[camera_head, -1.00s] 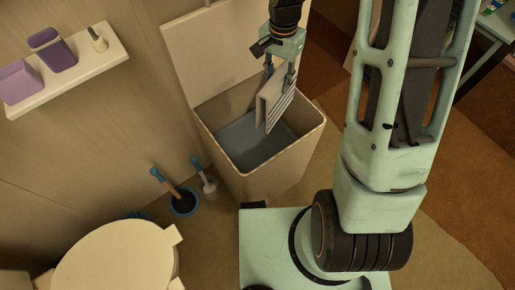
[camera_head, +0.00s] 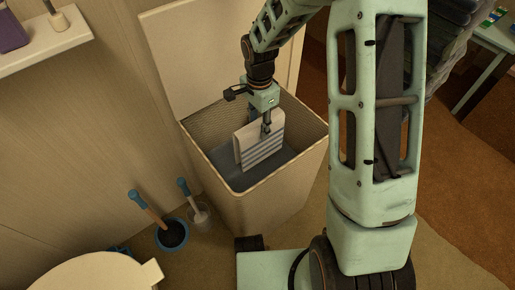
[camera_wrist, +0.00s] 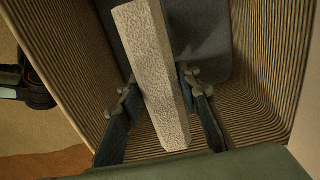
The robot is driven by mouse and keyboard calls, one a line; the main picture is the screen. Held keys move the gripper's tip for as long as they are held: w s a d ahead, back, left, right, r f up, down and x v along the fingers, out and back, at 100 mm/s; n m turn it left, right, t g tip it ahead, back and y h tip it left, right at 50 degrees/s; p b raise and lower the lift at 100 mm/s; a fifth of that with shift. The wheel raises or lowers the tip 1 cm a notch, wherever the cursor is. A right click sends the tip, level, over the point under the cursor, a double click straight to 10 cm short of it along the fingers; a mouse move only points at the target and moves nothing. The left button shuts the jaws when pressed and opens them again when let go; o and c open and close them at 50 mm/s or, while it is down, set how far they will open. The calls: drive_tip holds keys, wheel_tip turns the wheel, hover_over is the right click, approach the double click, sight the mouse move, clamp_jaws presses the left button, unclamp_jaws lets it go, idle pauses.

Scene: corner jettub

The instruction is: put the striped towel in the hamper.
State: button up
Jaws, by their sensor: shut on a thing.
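The striped towel (camera_head: 262,146) is folded, pale with grey stripes. It hangs from my gripper (camera_head: 266,126) inside the opening of the hamper (camera_head: 262,205). In the wrist view the towel (camera_wrist: 153,75) is held edge-on between the two fingers of my gripper (camera_wrist: 165,100). The hamper is a tall beige ribbed bin with its lid raised against the wall and a grey-blue lining or floor inside. In the wrist view its ribbed inner walls (camera_wrist: 265,75) surround the towel. How far the towel's lower edge is from the hamper's floor I cannot tell.
A plunger (camera_head: 170,233) and a toilet brush (camera_head: 198,210) stand on the floor left of the hamper. A toilet (camera_head: 95,275) is at the lower left. A wall shelf (camera_head: 45,45) is at the upper left. A small table (camera_head: 490,40) stands at the upper right.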

wheel_tip(320, 180, down, 7)
drive_tip(key=b, duration=0.2)
drive_tip(key=shift+f, duration=0.15)
drive_tip(key=o, duration=0.9)
drive_tip(key=shift+c, duration=0.2)
wheel_tip(320, 180, up, 12)
drive_tip(key=p, duration=0.4)
drive_tip(key=shift+r, duration=0.2)
